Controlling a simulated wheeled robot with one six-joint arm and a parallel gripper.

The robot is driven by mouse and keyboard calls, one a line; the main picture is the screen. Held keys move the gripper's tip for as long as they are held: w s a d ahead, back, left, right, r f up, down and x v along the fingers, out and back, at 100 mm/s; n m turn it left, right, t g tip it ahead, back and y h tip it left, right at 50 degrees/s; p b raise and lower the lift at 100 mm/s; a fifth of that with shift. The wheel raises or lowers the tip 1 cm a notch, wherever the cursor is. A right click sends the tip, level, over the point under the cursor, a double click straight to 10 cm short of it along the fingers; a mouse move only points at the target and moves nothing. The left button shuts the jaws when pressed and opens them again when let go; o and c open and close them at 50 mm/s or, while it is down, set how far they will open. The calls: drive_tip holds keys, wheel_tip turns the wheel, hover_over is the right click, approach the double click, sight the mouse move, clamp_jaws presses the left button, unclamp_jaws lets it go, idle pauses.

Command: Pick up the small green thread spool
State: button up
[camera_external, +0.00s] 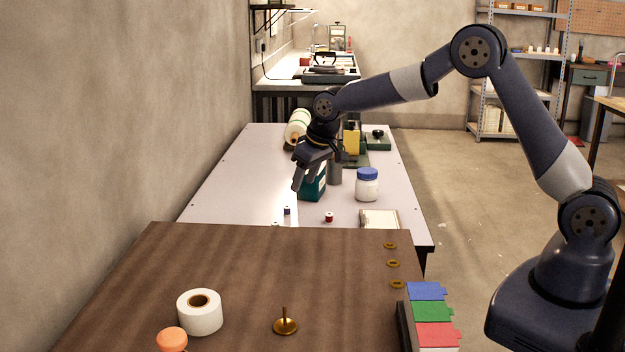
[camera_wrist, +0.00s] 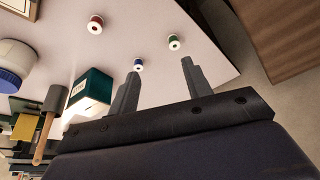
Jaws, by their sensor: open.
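The small green thread spool (camera_wrist: 174,42) stands on the white table in the wrist view, just beyond the fingertips. In the external view a tiny spool top (camera_external: 276,224) at the brown table's edge appears to be it, mostly hidden. My gripper (camera_external: 303,184) is open and empty above the white table, tilted downward. In the wrist view my gripper's (camera_wrist: 160,68) two fingers are spread apart, with the green spool ahead, toward the right finger, not between them.
A blue spool (camera_wrist: 138,65) stands close to the left fingertip; a red spool (camera_wrist: 95,25) is farther left. A teal box (camera_external: 312,190) is beside my gripper, and a blue-lidded jar (camera_external: 367,185) stands right. The brown table (camera_external: 240,270) is in front.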

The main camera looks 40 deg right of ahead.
wheel_tip(320, 180, down, 3)
drive_tip(key=w+a, duration=0.3)
hover_over(277, 223)
drive_tip(key=s, duration=0.2)
drive_tip(key=f, duration=0.2)
drive_tip(key=d+f, duration=0.1)
drive_tip(key=f, duration=0.1)
drive_tip(key=shift+f, duration=0.15)
drive_tip(key=shift+a+p+x, duration=0.1)
drive_tip(key=shift+p+x, duration=0.15)
drive_tip(key=shift+x, duration=1.3)
drive_tip(key=shift+a+p+x, duration=0.15)
drive_tip(key=shift+p+x, duration=0.05)
drive_tip(key=shift+x, duration=1.3)
clamp_jaws()
